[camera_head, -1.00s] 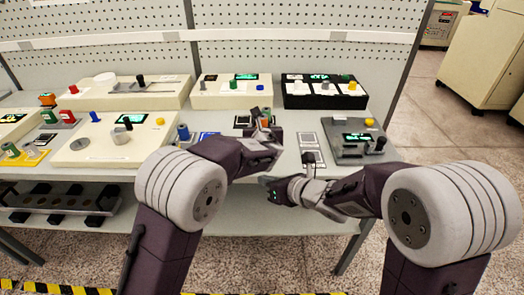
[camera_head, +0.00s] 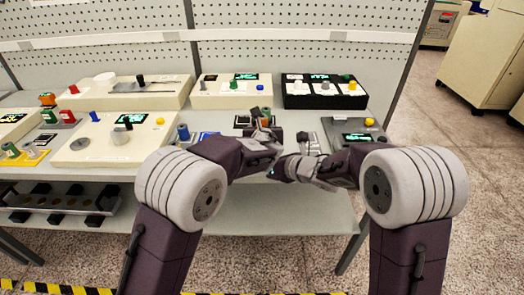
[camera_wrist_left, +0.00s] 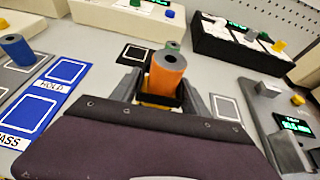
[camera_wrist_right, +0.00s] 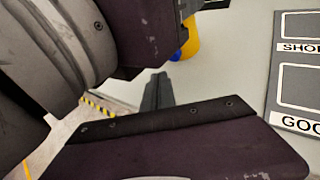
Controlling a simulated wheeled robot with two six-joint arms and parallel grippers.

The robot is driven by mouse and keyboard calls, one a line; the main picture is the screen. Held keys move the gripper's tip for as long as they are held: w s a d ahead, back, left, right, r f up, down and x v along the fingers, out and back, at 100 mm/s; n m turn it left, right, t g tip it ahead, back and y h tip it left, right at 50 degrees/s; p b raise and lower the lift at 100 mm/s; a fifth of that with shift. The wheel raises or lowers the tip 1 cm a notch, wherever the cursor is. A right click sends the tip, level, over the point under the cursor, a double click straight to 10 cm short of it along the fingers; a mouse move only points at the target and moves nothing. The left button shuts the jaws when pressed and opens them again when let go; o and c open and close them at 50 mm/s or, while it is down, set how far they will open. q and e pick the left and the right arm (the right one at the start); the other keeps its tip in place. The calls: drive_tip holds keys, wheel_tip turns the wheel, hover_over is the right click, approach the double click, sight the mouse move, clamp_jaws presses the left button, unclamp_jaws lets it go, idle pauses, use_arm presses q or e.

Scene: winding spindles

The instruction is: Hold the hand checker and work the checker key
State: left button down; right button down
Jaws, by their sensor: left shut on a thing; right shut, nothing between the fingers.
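My left gripper (camera_wrist_left: 172,103) is shut on a small dark-framed piece, apparently the hand checker, with an upright orange cylinder (camera_wrist_left: 167,75) in it and some yellow low at its front. The orange top also shows in the head view (camera_head: 265,121), above the bench. In the right wrist view a yellow part (camera_wrist_right: 191,40) with a blue bit sticks out beside my left arm; I cannot tell whether it is the checker key. My right gripper (camera_wrist_right: 157,92) is shut and empty, just below and apart from that yellow part. In the head view the right gripper (camera_head: 274,173) is close to the left one.
A grey console (camera_head: 352,128) with a yellow knob stands to the right. A dark framed panel with printed labels (camera_wrist_right: 298,75) lies on the bench. A black console (camera_head: 324,100) and white consoles (camera_head: 115,143) stand behind and left. Bare bench lies between.

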use_arm(q)
drive_tip(key=shift+f, duration=0.15)
use_arm(e)
drive_tip(key=shift+w, duration=0.7)
idle(1.4)
drive_tip(key=shift+w, duration=0.45)
drive_tip(key=shift+w, duration=0.45)
idle(0.4)
drive_tip(key=shift+s, duration=0.9)
drive_tip(key=s, duration=0.5)
